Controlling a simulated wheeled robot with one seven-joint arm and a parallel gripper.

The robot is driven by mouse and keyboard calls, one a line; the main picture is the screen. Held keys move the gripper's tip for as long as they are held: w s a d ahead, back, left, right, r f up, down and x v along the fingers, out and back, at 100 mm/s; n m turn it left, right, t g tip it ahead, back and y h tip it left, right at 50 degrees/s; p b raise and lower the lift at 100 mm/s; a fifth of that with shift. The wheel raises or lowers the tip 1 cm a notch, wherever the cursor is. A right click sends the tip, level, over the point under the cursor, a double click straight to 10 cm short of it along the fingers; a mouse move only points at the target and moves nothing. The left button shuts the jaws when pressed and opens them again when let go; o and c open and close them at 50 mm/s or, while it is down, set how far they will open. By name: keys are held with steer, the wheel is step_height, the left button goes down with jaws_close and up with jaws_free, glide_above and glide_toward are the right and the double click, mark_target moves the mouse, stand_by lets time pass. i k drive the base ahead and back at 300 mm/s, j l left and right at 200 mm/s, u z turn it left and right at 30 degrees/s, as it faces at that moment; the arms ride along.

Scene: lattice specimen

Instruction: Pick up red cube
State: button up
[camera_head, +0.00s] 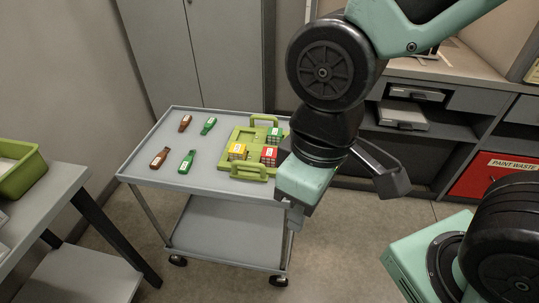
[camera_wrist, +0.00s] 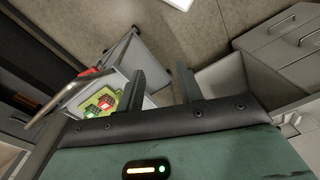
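The red cube (camera_head: 269,156), with a pale label, sits in the green tray (camera_head: 205,159) on the grey cart. A yellow cube (camera_head: 237,151) is to its left and a green cube (camera_head: 274,135) is behind it. In the wrist view, the red cube (camera_wrist: 104,102) shows small, left of my fingers. My gripper (camera_wrist: 162,78) is open and empty, with its two dark fingers apart. In the head view, my gripper (camera_head: 295,212) hangs at the right edge of the cart, right of the tray and apart from the cube. My arm partly covers the tray's right side.
Two brown bottles (camera_head: 160,157) and two green bottles (camera_head: 187,161) lie on the cart's left part. The tray has raised handles (camera_head: 265,119). A table with a green bin (camera_head: 20,168) stands at left. Shelves and a red paint-waste box (camera_head: 497,174) stand at right.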

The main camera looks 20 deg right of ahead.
mark_target(268, 154)
steer(key=i+l, duration=0.1)
steer(key=l, duration=0.3)
steer(key=i+l+u, duration=0.15)
steer(key=l, duration=0.2)
steer(key=i+l, duration=0.1)
steer(key=l, duration=0.3)
steer(key=i+l+u, duration=0.1)
steer(key=l, duration=0.3)
